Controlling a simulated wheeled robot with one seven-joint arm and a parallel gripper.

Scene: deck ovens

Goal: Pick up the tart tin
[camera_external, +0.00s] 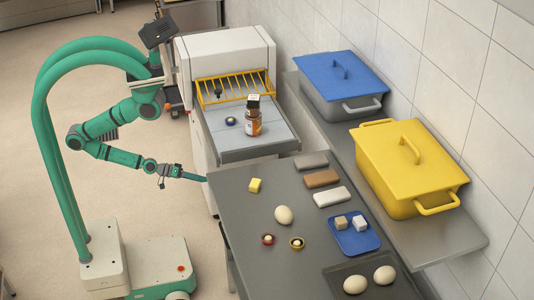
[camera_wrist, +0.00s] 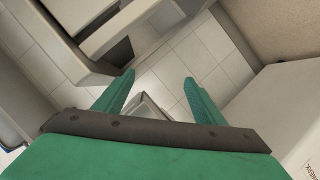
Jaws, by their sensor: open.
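My gripper (camera_external: 185,179) is open and empty, held out over the floor just left of the grey table. In the wrist view its two green fingers (camera_wrist: 158,76) stand apart with nothing between them. I cannot tell for certain which thing is the tart tin. A small dark blue round piece (camera_external: 231,121) lies on the machine's grey bed. All are apart from my gripper, and none shows clearly in the wrist view.
A bottle (camera_external: 253,118) stands on the machine bed. Blue (camera_external: 335,78) and yellow (camera_external: 390,155) lidded bins line the wall.

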